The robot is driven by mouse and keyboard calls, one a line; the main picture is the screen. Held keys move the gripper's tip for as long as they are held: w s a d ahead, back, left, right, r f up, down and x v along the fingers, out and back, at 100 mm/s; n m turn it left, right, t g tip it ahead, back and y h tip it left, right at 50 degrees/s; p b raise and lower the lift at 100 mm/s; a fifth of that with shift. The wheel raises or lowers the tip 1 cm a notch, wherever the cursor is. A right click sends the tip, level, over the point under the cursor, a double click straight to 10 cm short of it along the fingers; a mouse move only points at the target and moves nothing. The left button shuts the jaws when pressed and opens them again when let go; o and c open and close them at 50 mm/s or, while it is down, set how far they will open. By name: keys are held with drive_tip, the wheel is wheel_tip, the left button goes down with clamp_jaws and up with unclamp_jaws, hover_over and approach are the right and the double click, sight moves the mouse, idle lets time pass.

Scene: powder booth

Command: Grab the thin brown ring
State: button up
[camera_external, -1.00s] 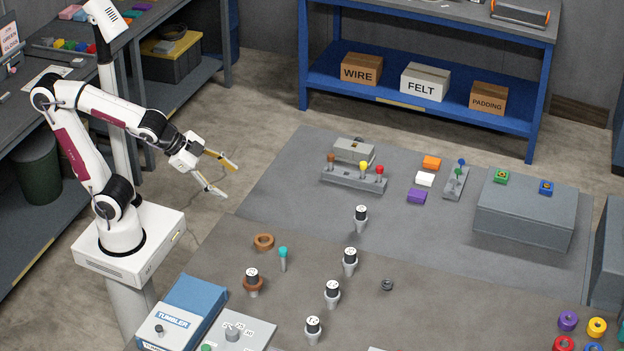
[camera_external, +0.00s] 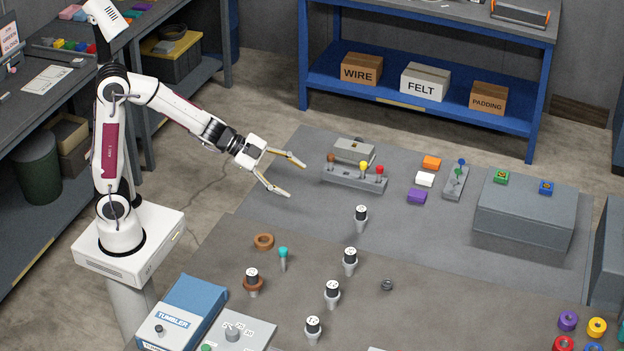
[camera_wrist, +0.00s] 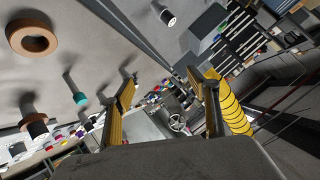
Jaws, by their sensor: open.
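A brown ring (camera_external: 264,246) lies flat on the dark mat; it also shows large at upper left in the wrist view (camera_wrist: 15,39). A second brown ring (camera_external: 246,284) sits around a black-and-white-topped post (camera_external: 252,274); it also shows at lower left in the wrist view (camera_wrist: 38,119). I cannot tell for certain which is the thin one. My gripper (camera_external: 296,177) is open and empty, in the air above and behind the lying ring. In the wrist view its yellow-padded fingers (camera_wrist: 162,82) are spread, with no ring between them.
A teal-topped peg (camera_external: 283,255) stands right of the lying ring. Several posts stand further right, with a small dark ring (camera_external: 387,285) lying among them. A lever block (camera_external: 354,179) is behind. The blue TUMBLER box (camera_external: 185,305) is at front left.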

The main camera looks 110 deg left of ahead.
drive_tip(key=s+d+f+m+h, duration=0.1)
drive_tip(key=s+f+h, duration=0.2)
drive_tip(key=f, duration=0.1)
drive_tip(key=s+d+f+m+h, duration=0.1)
drive_tip(key=s+f+h, duration=0.2)
drive_tip(key=f+h, duration=0.1)
drive_tip(key=s+d+f+m+g+h, duration=0.1)
drive_tip(key=s+f+h, duration=0.2)
drive_tip(key=f, duration=0.2)
drive_tip(key=shift+s+f+h, duration=0.3)
drive_tip(key=shift+s, duration=0.1)
drive_tip(key=shift+s+d+h, duration=0.2)
drive_tip(key=shift+s+h, duration=0.1)
drive_tip(key=shift+s, duration=0.15)
drive_tip(key=shift+x, duration=1.35)
drive_tip(key=shift+f, duration=0.1)
drive_tip(key=shift+d, duration=0.1)
